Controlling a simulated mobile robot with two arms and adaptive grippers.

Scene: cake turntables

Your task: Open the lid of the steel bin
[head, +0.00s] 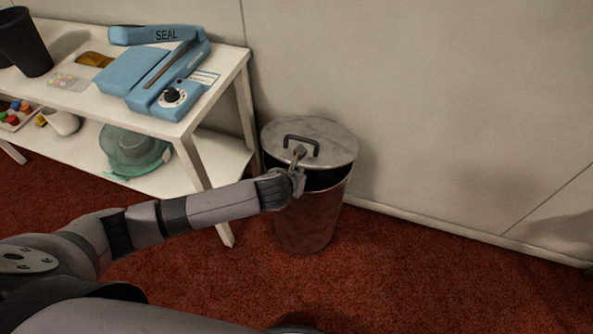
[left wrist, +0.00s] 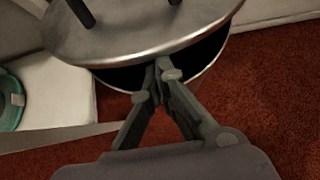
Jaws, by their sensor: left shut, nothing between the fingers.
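The steel bin (head: 310,222) stands on the red carpet against the wall. Its round grey lid (head: 335,141) is tilted, with its front edge raised and a dark gap below it. A dark arched handle (head: 303,139) is on top of the lid. My left gripper (head: 298,153) is at the lid's front edge, shut and empty. In the left wrist view the closed fingertips (left wrist: 160,68) overlap the lid's edge (left wrist: 150,48) in front of the dark opening. I cannot tell whether they touch the lid. My right gripper is not in view.
A white shelf table (head: 235,62) stands left of the bin, its leg close to it. It holds a blue sealer (head: 150,75) and a dark cup (head: 25,42). The carpet to the right is clear.

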